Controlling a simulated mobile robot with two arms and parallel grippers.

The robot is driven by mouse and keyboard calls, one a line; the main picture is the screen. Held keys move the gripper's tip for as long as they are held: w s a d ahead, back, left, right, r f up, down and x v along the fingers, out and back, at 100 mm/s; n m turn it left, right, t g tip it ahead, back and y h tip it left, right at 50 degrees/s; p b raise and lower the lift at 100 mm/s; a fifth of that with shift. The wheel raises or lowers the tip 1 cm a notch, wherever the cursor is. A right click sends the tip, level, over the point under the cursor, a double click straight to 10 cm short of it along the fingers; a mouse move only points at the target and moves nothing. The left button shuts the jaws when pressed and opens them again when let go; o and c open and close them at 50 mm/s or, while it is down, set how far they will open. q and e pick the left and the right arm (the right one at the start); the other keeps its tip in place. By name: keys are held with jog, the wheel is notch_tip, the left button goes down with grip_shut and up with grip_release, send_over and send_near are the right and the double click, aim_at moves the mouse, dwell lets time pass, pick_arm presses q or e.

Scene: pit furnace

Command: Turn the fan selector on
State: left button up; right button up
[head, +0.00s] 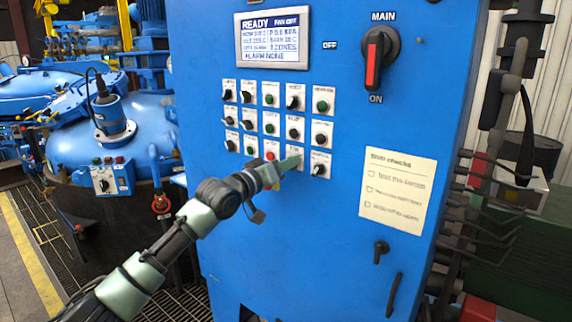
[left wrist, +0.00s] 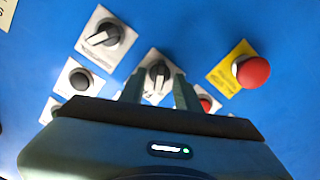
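The blue control cabinet (head: 330,225) carries rows of small knobs and buttons on white plates. In the head view my left gripper (head: 291,163) is at the bottom row of these controls, in front of one plate. In the left wrist view the left gripper's two fingers (left wrist: 159,90) are apart, with a black selector knob (left wrist: 158,74) between them. I cannot tell whether they touch it. The label on its plate is not readable, so I cannot confirm that it is the fan selector. The cabinet display (head: 272,38) reads READY and FAN OFF. My right gripper is not in view.
A similar selector (left wrist: 105,35) is at upper left in the wrist view, and a red mushroom button (left wrist: 252,71) on a yellow plate is close by on the right. The main switch (head: 376,58) and a checks notice (head: 397,190) are on the cabinet's right side.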

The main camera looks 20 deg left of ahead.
pick_arm(q)
grip_shut()
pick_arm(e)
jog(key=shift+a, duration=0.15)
pick_arm(q)
jog(key=m+p, duration=0.1)
jog(key=m, duration=0.3)
jog(key=m+p, duration=0.2)
jog(key=m, duration=0.2)
jog(key=m+p, duration=0.1)
jog(key=m, duration=0.2)
jog(key=shift+d+m+p, duration=0.25)
jog(key=shift+m+p, duration=0.05)
jog(key=shift+m, duration=0.1)
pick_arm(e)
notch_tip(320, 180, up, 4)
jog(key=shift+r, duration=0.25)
